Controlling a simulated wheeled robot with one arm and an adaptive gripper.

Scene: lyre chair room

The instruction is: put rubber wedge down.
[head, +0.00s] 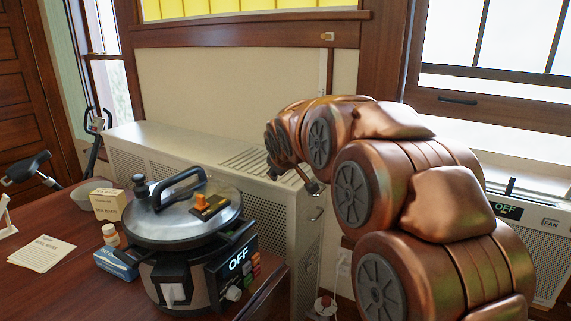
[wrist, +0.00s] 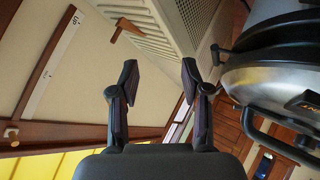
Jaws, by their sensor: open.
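My gripper (wrist: 159,80) is open in the wrist view, with two dark fingers spread apart and nothing between them. A small brown, wedge-like piece (wrist: 126,29) shows beyond the fingers, by the pale vented cover (wrist: 172,22); it may be the rubber wedge, but I cannot tell for sure. It is apart from both fingertips. In the head view my copper arm reaches over toward the vented cover (head: 150,135), and my gripper is mostly hidden behind the arm there. I cannot make out a wedge in the head view.
A large pressure cooker (head: 185,230) stands on the wooden table (head: 85,285), close to the arm. A tea box (head: 107,205), a blue box (head: 116,262), a bottle (head: 111,235) and a paper note (head: 42,253) are left of it. The cover's left top is clear.

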